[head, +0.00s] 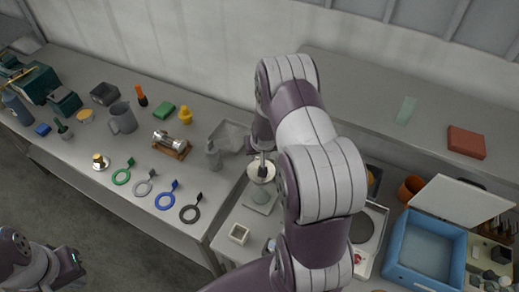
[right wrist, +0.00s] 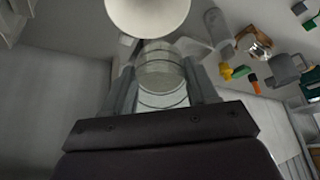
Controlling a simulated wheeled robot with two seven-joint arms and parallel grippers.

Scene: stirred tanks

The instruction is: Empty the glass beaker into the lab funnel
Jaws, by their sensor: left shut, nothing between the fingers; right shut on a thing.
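The glass beaker (right wrist: 160,72) is clear and sits between the fingers of my right gripper (right wrist: 160,85) in the right wrist view. The gripper is shut on it; how much it contains I cannot tell. The pale lab funnel (right wrist: 147,12) shows as a round white shape just past the beaker, cut by the top edge. In the head view the funnel (head: 262,170) stands on a small stand, with my right gripper (head: 262,155) close over it. My arm hides most of the beaker there. My left gripper (head: 66,256) is shut and empty at the lower left, away from the bench.
Left of the funnel are a grey bottle (head: 213,155), a grey tray (head: 230,135) and several coloured rings (head: 166,198). A small white square cup (head: 239,233) stands in front. A blue bin (head: 425,250) and a round-plated device (head: 362,230) are to the right.

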